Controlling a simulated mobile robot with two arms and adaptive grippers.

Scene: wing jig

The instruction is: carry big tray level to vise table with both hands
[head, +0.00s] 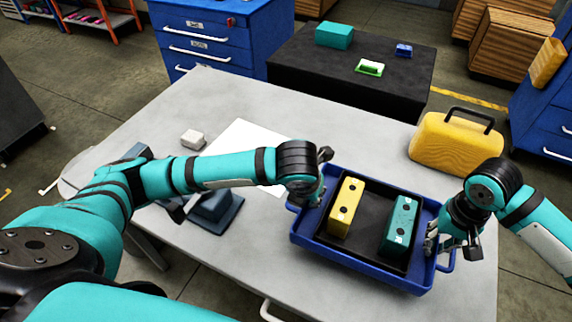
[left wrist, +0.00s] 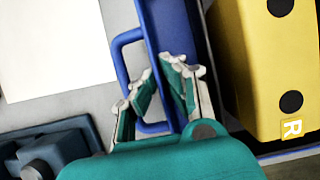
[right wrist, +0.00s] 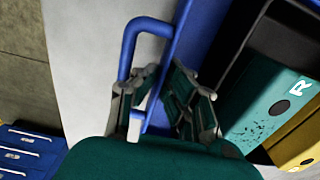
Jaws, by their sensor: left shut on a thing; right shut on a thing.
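The big blue tray (head: 362,266) is over the right part of the grey table. It looks about level; I cannot tell whether it touches the table. Inside, on a black liner, stand a yellow block (head: 346,207) and a teal block (head: 399,224), both with dark holes. My left gripper (head: 318,180) is shut on the tray's left side, by the blue handle (left wrist: 122,75). My right gripper (head: 440,240) is shut on the tray's right side, by the other handle (right wrist: 128,55). The yellow block (left wrist: 270,60) and teal block (right wrist: 265,105) show close up.
The grey table (head: 290,100) also holds a blue-grey vise (head: 215,208), a white sheet (head: 245,150), a small white block (head: 193,139) and a yellow case (head: 455,143). Behind stand a black table (head: 350,72) with small items and a blue drawer cabinet (head: 215,38).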

